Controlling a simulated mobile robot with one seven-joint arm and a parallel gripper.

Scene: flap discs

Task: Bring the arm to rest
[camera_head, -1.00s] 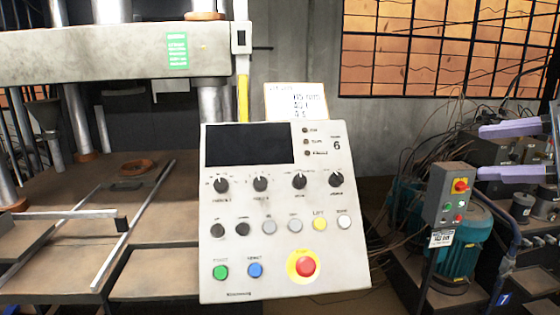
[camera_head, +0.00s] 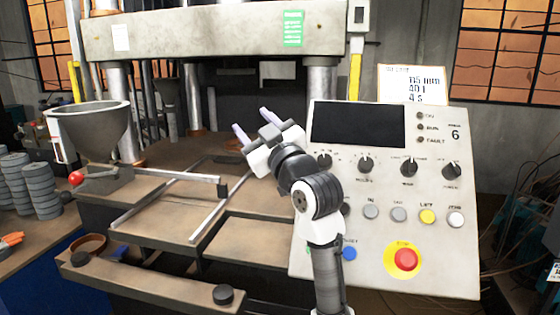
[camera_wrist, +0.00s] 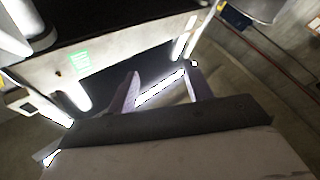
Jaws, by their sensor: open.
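My gripper (camera_head: 254,137) is raised in front of the press, at the left edge of the control panel (camera_head: 398,190). Its two pale lilac fingers are spread apart, with nothing between them. In the wrist view the fingers (camera_wrist: 160,92) also stand apart and empty, with the press's green-labelled beam (camera_wrist: 110,62) beyond them. My arm covers part of the panel's left side, including some knobs and buttons.
The press (camera_head: 210,40) stands behind, with a metal rail frame (camera_head: 165,195) on its bed. A grey hopper (camera_head: 88,125) with a red-knobbed handle is at left, near stacked grey discs (camera_head: 40,185). A red stop button (camera_head: 405,259) is on the panel.

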